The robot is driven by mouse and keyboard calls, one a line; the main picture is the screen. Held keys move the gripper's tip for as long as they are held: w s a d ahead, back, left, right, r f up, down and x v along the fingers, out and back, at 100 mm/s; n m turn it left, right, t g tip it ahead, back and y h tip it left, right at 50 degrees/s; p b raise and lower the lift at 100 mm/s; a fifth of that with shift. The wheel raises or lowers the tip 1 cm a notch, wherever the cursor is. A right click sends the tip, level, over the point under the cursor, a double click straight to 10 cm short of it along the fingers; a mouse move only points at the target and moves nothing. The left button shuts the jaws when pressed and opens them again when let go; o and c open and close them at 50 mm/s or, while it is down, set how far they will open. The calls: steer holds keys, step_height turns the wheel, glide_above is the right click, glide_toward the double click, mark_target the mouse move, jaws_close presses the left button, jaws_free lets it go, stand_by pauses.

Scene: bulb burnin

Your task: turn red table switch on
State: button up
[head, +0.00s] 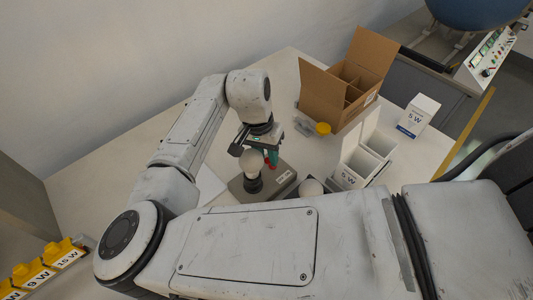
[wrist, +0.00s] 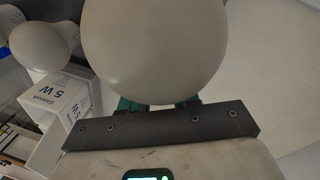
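A grey fixture base (head: 241,190) stands on the table in the head view, with a white label on its right side. A white bulb (head: 252,161) stands upright in its dark socket. A small red part (head: 271,167), seemingly the red switch, shows just right of the bulb; its position is too small to read. My gripper (head: 271,156) points down over the base beside the bulb, its green fingertips at or very near the red part; contact is unclear. In the wrist view a bulb (wrist: 155,45) fills the upper middle and hides most of the fingers, so their opening is unclear.
Another bulb (head: 310,187) is partly behind my arm. Yellow bins (head: 32,274) are at lower left.

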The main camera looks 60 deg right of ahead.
jaws_close()
steer(key=shift+d+r+p, duration=0.1)
steer(key=shift+d+p, duration=0.05)
steer(key=shift+p, duration=0.15)
steer(key=shift+s+d+r+y+p, duration=0.2)
steer(key=shift+d+y+p, duration=0.1)
steer(key=shift+y+p, duration=0.35)
steer(key=shift+s+d+r+t+y+p, duration=0.1)
steer(key=shift+d+t+y+p, duration=0.45)
steer(key=shift+p, duration=0.4)
steer(key=y+p, duration=0.1)
steer(key=d+y+p, duration=0.2)
steer(key=y+p, duration=0.1)
steer(key=shift+s+n+t, duration=0.3)
steer(key=shift+t, duration=0.05)
steer(key=shift+s+d+f+t+y+p, duration=0.1)
steer(key=shift+d+f+t+y+p, duration=0.3)
steer(key=shift+y+p, duration=0.7)
steer(key=shift+d+f+y+p, duration=0.25)
steer(key=shift+d+y+p, duration=0.05)
steer(key=shift+y, duration=0.1)
steer(key=shift+f, duration=0.1)
